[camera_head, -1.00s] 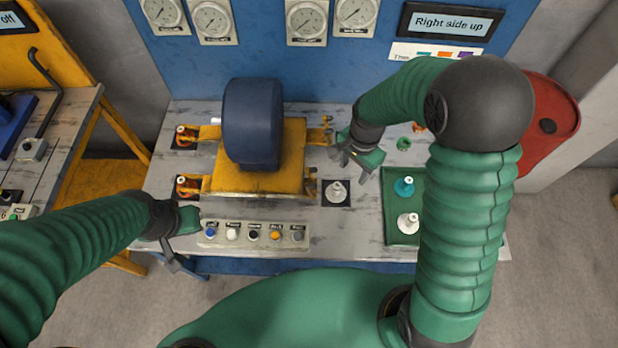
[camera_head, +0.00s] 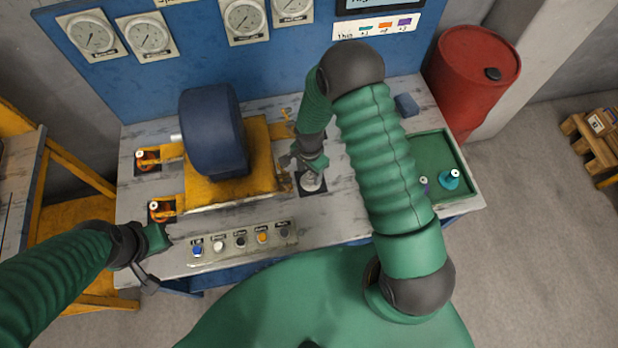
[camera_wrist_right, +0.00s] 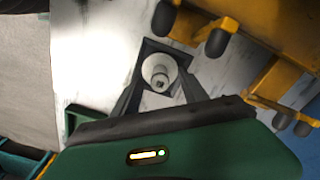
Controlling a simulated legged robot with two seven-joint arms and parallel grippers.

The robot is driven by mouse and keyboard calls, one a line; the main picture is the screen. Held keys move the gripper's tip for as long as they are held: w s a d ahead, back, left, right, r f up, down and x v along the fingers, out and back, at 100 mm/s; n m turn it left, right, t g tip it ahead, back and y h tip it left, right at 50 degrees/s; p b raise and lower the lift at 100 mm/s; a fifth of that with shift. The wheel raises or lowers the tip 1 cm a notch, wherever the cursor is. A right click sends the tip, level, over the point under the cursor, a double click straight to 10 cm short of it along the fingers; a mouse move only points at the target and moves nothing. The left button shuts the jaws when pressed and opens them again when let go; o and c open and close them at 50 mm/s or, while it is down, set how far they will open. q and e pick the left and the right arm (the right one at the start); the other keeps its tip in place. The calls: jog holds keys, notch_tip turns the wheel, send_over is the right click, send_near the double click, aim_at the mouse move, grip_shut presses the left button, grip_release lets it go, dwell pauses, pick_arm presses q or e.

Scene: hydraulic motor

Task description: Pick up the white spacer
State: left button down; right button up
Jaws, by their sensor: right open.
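A white spacer (camera_head: 312,182) stands on a dark square pad on the bench, right of the yellow motor base. In the right wrist view the white spacer (camera_wrist_right: 158,70) shows between the two dark fingers, within a dark square frame. My right gripper (camera_head: 302,162) is open above the spacer and partly covers it in the head view; it also shows in the right wrist view (camera_wrist_right: 163,92). I cannot tell whether the fingers touch it. My left gripper (camera_head: 150,246) is by the bench's left front edge, away from the spacer; its jaw state is unclear.
The blue motor (camera_head: 212,132) on its yellow base (camera_head: 258,165) is close left of my right gripper. A button panel (camera_head: 242,242) lies at the front. A green tray (camera_head: 437,150) with a teal piece (camera_head: 449,180) is at right, partly hidden by my right arm. A red barrel (camera_head: 470,75) stands behind.

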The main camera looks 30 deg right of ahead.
aim_at(312, 174)
notch_tip(312, 174, down, 3)
jog(key=shift+d+r, duration=0.1)
jog(key=shift+r, duration=0.1)
jog(key=shift+w+d+f, duration=0.15)
jog(key=shift+d+f, duration=0.15)
jog(key=shift+d, duration=0.2)
jog(key=shift+c, duration=0.2)
jog(key=shift+d, duration=0.1)
jog(key=shift+c, duration=1.3)
jog(key=shift+a+r, duration=0.15)
jog(key=shift+a, duration=0.3)
grip_shut()
